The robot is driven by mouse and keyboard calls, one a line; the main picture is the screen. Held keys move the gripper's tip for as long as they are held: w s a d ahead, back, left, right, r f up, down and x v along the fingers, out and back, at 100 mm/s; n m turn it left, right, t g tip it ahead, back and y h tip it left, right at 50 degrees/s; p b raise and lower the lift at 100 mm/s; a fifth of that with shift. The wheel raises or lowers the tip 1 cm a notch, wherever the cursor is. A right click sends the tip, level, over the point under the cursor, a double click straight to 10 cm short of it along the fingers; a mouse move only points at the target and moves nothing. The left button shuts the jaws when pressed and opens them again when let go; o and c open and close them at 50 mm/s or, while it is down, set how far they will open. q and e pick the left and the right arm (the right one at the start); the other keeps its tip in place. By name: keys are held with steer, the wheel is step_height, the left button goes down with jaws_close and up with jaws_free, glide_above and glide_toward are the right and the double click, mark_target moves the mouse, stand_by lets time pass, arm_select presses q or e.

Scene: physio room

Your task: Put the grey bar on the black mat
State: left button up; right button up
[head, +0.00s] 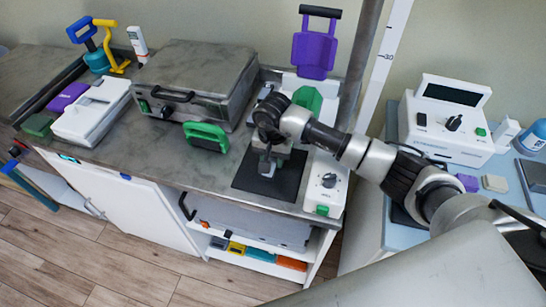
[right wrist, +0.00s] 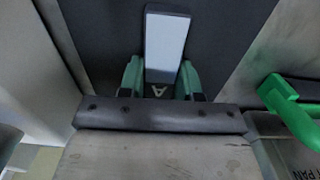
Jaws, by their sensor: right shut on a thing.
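The black mat (head: 285,187) lies on the grey worktop, in front of the white device with the green block. My right gripper (head: 267,160) is over the mat and points down. In the right wrist view its green-tipped fingers (right wrist: 160,82) are shut on the grey bar (right wrist: 166,45), which looks pale there. The bar also shows in the head view (head: 267,169), partly hidden by the gripper. Dark mat (right wrist: 105,35) surrounds the bar in the wrist view. I cannot tell whether the bar touches the mat. My left gripper is not in view.
A green handle (head: 205,136) stands left of the mat, before a grey metal box (head: 200,75). A white panel with a dial (head: 328,182) borders the mat on the right. A vertical metal post (head: 361,65) rises behind my right arm.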

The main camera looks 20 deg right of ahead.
mark_target(273, 159)
steer(key=o, duration=0.9)
steer(key=shift+r, duration=0.1)
steer(key=shift+r+p, duration=0.4)
steer(key=shift+p, duration=0.15)
step_height(273, 159, up, 7)
steer(key=p, duration=0.4)
steer(key=shift+r, duration=0.45)
